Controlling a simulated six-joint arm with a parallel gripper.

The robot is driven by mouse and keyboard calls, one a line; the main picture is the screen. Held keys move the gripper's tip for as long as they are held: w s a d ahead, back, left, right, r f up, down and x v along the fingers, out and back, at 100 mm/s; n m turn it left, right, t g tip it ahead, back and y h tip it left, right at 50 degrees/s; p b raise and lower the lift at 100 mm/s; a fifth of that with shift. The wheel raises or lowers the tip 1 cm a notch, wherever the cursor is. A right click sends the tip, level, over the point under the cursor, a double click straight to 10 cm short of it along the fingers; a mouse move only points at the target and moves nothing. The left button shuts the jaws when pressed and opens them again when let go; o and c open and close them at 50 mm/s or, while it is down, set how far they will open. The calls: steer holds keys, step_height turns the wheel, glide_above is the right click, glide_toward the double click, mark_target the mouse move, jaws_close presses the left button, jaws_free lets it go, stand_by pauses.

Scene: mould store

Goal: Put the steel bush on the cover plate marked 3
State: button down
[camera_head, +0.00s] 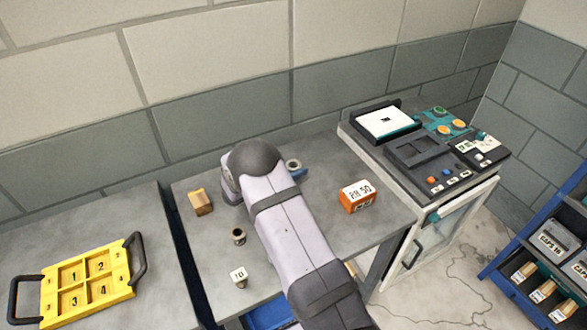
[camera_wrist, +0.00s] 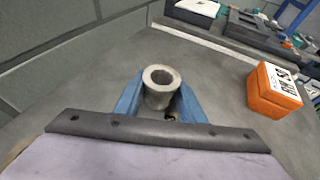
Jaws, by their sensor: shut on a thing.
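The steel bush (camera_wrist: 153,99) is a grey hollow cylinder, upright between the two blue fingers of my gripper (camera_wrist: 163,97) in the wrist view. The gripper is shut on it. In the head view the bush's ring-shaped top (camera_head: 293,163) shows beyond my arm, beside a blue finger (camera_head: 300,174); my arm hides the rest. The cover plate marked 3 (camera_head: 73,291) is the front left one of several yellow numbered plates in a yellow frame (camera_head: 131,262) with black handles, at the far left. My gripper is well to the right of it. Plate 3 looks bare.
On the grey table (camera_head: 215,262) stand a wooden block (camera_head: 201,204), a second hollow metal piece (camera_head: 239,237), a small white-labelled piece (camera_head: 239,277) and an orange box (camera_head: 357,198). A control unit (camera_head: 425,160) stands right.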

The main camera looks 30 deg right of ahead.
steer(key=shift+f, duration=0.2)
steer(key=c, duration=1.2)
jaws_free()
steer(key=shift+o, duration=0.2)
steer(key=shift+r, duration=0.1)
steer(key=shift+r, duration=0.15)
steer(key=shift+a, duration=0.3)
steer(key=b+v, duration=0.3)
steer(key=v, duration=0.8)
steer(key=shift+s+a+r+b, duration=0.15)
steer(key=shift+s+b, duration=0.1)
steer(key=shift+b, duration=0.1)
